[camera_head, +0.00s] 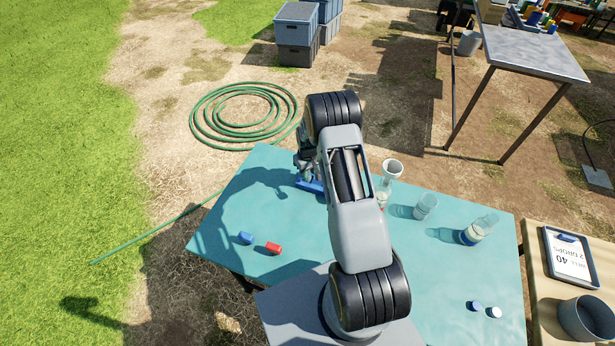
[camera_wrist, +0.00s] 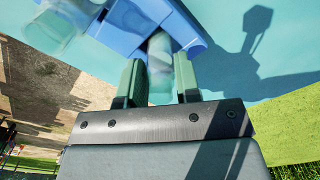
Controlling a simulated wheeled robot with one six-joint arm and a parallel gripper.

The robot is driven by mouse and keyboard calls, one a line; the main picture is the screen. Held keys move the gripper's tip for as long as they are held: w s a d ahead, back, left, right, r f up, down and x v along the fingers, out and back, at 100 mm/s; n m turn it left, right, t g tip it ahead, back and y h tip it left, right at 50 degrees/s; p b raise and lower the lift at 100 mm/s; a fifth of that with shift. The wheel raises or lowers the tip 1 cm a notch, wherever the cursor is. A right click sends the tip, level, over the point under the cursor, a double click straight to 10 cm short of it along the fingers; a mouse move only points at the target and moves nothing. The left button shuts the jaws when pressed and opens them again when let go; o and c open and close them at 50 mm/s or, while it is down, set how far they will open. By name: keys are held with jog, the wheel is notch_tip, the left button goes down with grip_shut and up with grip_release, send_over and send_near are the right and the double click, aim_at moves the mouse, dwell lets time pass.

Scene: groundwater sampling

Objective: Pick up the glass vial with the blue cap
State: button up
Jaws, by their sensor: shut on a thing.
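In the wrist view my gripper (camera_wrist: 160,80) has its two green fingers on either side of a clear glass vial (camera_wrist: 160,58) and is shut on it. The vial's far end meets a blue rack (camera_wrist: 197,44); I cannot tell whether it is still seated there. The vial's cap colour does not show. A second clear glass piece (camera_wrist: 65,35) is blurred at upper left of the wrist view. In the head view my gripper (camera_head: 306,160) is low over the teal table's far left part, partly hidden by my arm, beside the blue rack (camera_head: 311,186).
On the teal table (camera_head: 335,262) lie a blue cap (camera_head: 246,238) and a red cap (camera_head: 274,249), with two small caps (camera_head: 476,305) at right. A funnel-topped glass (camera_head: 391,170), a beaker (camera_head: 426,205) and a tilted-looking jar (camera_head: 481,228) stand right of my arm.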

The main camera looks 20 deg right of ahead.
jog(key=c, duration=0.4)
jog(key=shift+o, duration=0.2)
jog(key=shift+r, duration=0.1)
